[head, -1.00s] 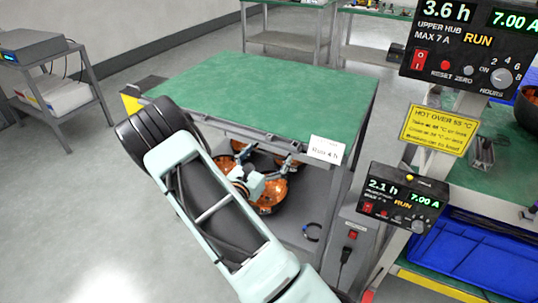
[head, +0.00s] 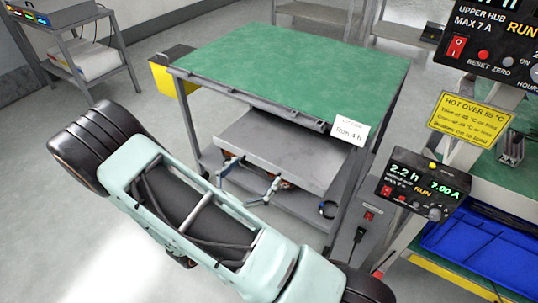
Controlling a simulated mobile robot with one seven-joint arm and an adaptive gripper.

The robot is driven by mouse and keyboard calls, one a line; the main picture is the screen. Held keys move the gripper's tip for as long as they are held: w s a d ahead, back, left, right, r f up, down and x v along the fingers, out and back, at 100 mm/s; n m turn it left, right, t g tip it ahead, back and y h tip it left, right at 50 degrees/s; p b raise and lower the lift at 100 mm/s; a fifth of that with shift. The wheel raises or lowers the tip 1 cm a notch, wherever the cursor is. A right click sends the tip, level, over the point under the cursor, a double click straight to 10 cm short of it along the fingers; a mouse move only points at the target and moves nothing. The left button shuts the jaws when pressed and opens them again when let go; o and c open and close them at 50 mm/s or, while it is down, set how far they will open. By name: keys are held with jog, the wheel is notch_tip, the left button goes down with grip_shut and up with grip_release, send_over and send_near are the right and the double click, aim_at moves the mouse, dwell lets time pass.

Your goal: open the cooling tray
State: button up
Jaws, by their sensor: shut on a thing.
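The cooling tray (head: 275,146) appears to be the flat grey panel drawn out from under the green-topped bench (head: 300,70), level and bare on top.
Copper-coloured parts (head: 286,184) show under the panel. A control box (head: 424,187) and blue crate (head: 482,245) are at right. Floor at left is open.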

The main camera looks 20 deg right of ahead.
jog(key=shift+v, duration=1.6)
jog(key=shift+s, duration=0.1)
jog(key=o, duration=1.4)
jog(key=shift+a, duration=0.1)
jog(key=v, duration=1.1)
jog(key=shift+s+a, duration=0.25)
jog(key=shift+s, duration=0.1)
